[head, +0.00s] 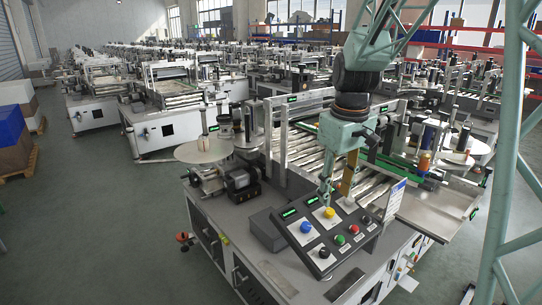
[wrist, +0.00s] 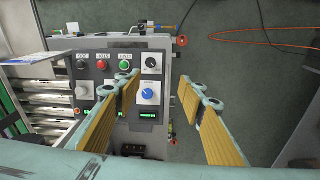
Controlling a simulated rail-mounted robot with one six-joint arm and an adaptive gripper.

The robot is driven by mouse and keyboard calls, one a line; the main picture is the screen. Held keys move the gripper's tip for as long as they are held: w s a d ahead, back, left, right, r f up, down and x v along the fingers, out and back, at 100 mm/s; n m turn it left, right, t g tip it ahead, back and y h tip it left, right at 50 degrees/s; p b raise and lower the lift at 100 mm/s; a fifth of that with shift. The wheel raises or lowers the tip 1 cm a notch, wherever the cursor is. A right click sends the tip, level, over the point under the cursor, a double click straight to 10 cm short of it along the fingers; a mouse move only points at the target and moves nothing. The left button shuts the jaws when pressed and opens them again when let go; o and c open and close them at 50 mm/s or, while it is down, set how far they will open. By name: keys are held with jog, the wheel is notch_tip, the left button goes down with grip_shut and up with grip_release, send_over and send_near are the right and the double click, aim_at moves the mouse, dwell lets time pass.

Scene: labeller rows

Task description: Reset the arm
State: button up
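My gripper (head: 336,198) hangs over the control panel (head: 312,262) at the front of the nearest labelling machine. In the wrist view my gripper (wrist: 160,88) is open, its two tan-padded fingers wide apart with nothing between them. The panel (wrist: 136,75) shows beyond the fingertips. A blue knob (wrist: 147,94) and a black knob (wrist: 152,61) appear between the fingers. A red button (wrist: 103,65) and a green button (wrist: 124,65) lie left of the black knob. The left finger partly covers the panel's lower row. I cannot tell the exact gap between fingertips and panel.
Metal rollers (head: 305,155) run behind the panel, with a label disc (head: 204,150) to the left. A pale green lattice frame (head: 505,170) stands at the right. Rows of similar machines fill the back. Grey floor (head: 110,240) is clear at the front left.

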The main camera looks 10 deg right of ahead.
jog(key=shift+s, duration=0.1)
jog(key=s+a+r+m+b, duration=0.1)
jog(key=s+a+r, duration=0.1)
jog(key=s, duration=0.3)
jog(key=s+a+r+t+b, duration=0.1)
jog(key=s+a+r, duration=0.2)
jog(key=s, duration=0.3)
jog(key=s+a+r+m+b, duration=0.1)
jog(key=s+a+r, duration=0.1)
jog(key=s, duration=0.3)
jog(key=s+a+f+b, duration=0.1)
jog(key=s+a, duration=0.1)
jog(key=s, duration=0.7)
jog(key=s+a+m+t+b, duration=0.1)
jog(key=s+a, duration=0.1)
jog(key=s, duration=0.8)
jog(key=shift+a+f+m+t+b, duration=0.3)
jog(key=shift+f+b, duration=0.1)
jog(key=shift+w+d, duration=0.1)
jog(key=shift+d, duration=0.05)
